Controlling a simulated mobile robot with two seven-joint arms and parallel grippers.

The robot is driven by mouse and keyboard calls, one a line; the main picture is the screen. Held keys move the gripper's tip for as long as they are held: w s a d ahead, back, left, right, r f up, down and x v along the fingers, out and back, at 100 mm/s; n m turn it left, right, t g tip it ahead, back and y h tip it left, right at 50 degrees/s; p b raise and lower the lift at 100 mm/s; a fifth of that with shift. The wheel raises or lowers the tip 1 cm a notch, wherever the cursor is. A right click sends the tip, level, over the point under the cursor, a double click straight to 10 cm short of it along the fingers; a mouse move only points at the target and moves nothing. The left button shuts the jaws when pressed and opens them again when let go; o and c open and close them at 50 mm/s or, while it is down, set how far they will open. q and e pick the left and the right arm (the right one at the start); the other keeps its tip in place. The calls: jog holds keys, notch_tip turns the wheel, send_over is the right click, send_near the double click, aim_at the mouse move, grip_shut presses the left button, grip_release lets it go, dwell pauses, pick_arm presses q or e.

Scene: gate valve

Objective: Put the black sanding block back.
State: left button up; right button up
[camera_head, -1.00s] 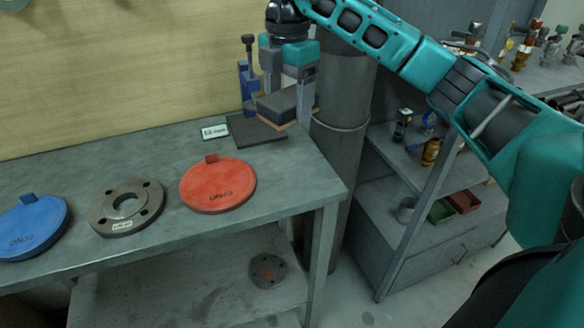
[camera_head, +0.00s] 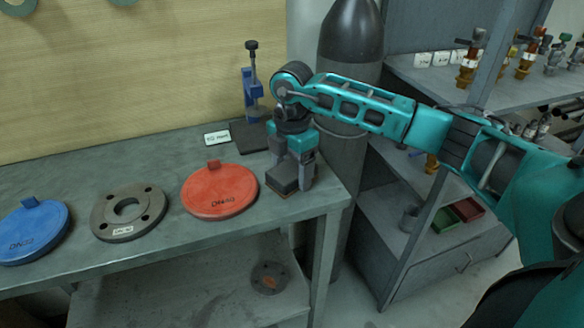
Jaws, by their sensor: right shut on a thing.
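The black sanding block (camera_head: 283,181) is dark on top with a thin tan lower edge. My right gripper (camera_head: 291,172) points down and is shut on the block, at the right end of the workbench, just right of the red disc. Whether the block touches the bench top or hangs just above it I cannot tell. A dark flat mat (camera_head: 246,137) with a small white label card (camera_head: 217,138) lies behind the gripper, near the wall; my arm hides part of its right side. My left gripper is not in view.
The workbench (camera_head: 160,157) also holds a red disc (camera_head: 219,192), a grey flange (camera_head: 128,212) and a blue disc (camera_head: 33,232). A blue clamp-like tool (camera_head: 252,92) stands behind the mat. A dark cylinder (camera_head: 350,42) and shelves (camera_head: 440,205) are to the right.

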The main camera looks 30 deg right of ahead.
aim_at(292, 168)
jog(key=shift+f, duration=0.1)
jog(key=o, duration=1)
jog(key=shift+r, duration=0.25)
notch_tip(292, 168, up, 12)
jog(key=shift+f, duration=0.1)
